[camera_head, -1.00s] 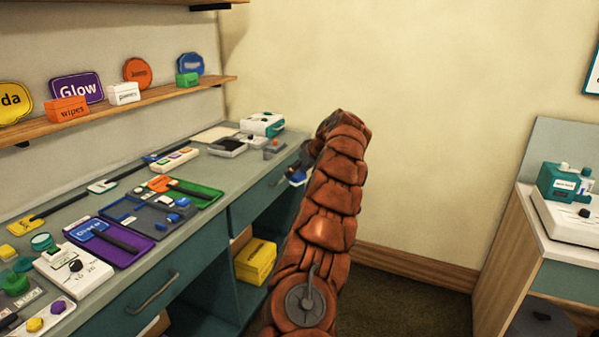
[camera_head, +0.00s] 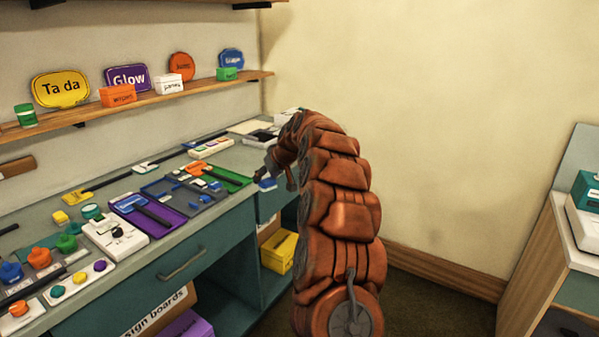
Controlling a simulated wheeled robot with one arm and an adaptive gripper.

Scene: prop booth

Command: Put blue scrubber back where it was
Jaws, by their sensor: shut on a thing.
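My gripper (camera_head: 265,176) is at the end of my brown arm, just off the front edge of the counter (camera_head: 214,216), near the green tray. The fingers are small and partly dark here, so the exact grip is unclear. A grey-blue tray (camera_head: 203,207) with small blue pieces lies on the counter to the left of the gripper. Which spot the scrubber came from cannot be told from these views.
A purple tray (camera_head: 160,234) and a green tray (camera_head: 238,180) flank the grey-blue tray. A white box with a black knob (camera_head: 114,235) stands left. A shelf (camera_head: 160,96) with signs and small boxes hangs above. A drawer handle (camera_head: 183,264) juts out below.

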